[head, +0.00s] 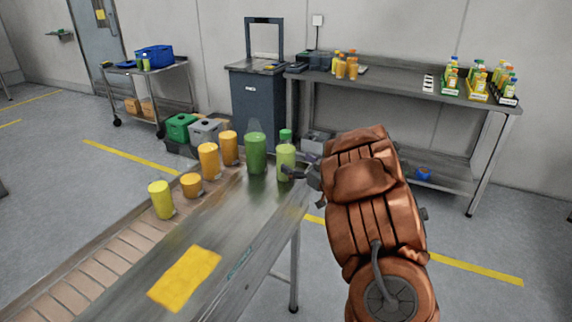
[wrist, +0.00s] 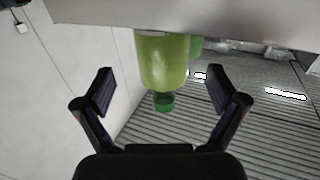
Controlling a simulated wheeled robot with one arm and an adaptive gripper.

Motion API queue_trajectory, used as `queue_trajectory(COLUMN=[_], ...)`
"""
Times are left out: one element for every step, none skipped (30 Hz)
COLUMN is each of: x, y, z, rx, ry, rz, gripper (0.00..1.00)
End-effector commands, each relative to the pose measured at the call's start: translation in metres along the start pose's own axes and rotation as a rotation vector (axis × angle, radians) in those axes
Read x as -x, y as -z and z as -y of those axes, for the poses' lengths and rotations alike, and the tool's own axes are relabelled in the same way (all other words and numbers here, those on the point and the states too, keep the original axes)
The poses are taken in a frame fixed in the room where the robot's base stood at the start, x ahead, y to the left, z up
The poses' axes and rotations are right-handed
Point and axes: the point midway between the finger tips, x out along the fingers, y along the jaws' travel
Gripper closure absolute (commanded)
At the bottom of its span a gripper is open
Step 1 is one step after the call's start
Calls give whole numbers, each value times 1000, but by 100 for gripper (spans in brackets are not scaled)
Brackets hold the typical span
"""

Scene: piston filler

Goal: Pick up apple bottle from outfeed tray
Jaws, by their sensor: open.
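The apple bottle (head: 286,163), light green with a green cap, stands upright at the far right end of the steel outfeed tray (head: 240,235). My gripper (head: 292,173) is at its right side. In the wrist view the bottle (wrist: 165,62) appears upside down, its cap pointing down the picture. My open fingers (wrist: 160,92) are spread to its left and right, with a visible gap on each side. I cannot tell how deep the bottle sits between them.
A larger green container (head: 256,153) stands close to the bottle's left. Orange containers (head: 208,160) and a yellow-green one (head: 160,199) line the tray's left side. A yellow sheet (head: 185,278) lies in front. A steel bench (head: 395,88) with bottles stands behind.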

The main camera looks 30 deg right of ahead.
Motion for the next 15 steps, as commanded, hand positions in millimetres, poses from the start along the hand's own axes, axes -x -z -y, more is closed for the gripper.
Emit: queue_trajectory(x=[-3,-5,-8,-12,-16,-21,-25,-29,-35,-39,-42,-46,-48,-50,-51], y=[0,0,0,-1,-1,-2,-3,-3,-4,-4,-3,-3,-3,-4,-4], z=[1,1,2,2,3,4,4,5,5,5,5,4,4,4,4], rx=[0,0,-1,-1,-1,-1,-1,-1,0,0,1,1,1,1,1], ry=[1,1,1,1,2,2,2,1,0,1,1,1,1,1,1], rz=[0,0,0,0,0,1,2,3,3,3,2,1,1,1,1], gripper=[5,5,5,5,5,5,5,5,5,5,5,5,5,5,5])
